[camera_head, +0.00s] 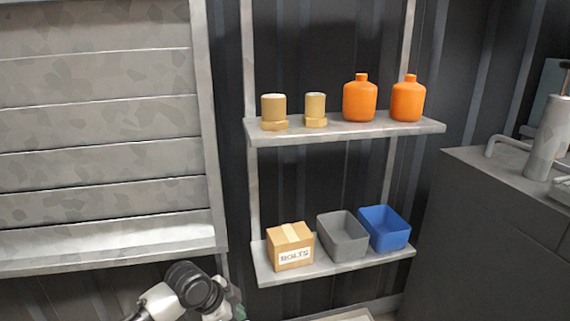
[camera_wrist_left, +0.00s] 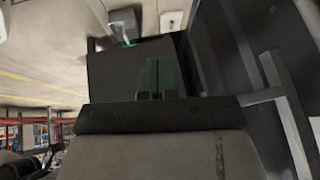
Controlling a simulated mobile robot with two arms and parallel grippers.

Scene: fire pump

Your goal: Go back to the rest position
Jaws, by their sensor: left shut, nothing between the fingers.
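My left arm comes in at the bottom left of the head view, with its left gripper (camera_head: 239,311) only partly showing at the lower edge, below the shelves. In the left wrist view the left gripper (camera_wrist_left: 157,76) points away from the camera, its dark green fingers close together and empty. My right gripper is in neither view.
An upper shelf (camera_head: 350,130) holds two brass fittings (camera_head: 274,110) and two orange bottles (camera_head: 360,98). A lower shelf (camera_head: 335,268) holds a bolts box (camera_head: 290,246), a grey bin (camera_head: 342,236) and a blue bin (camera_head: 384,228). A dark cabinet (camera_head: 490,220) stands at right.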

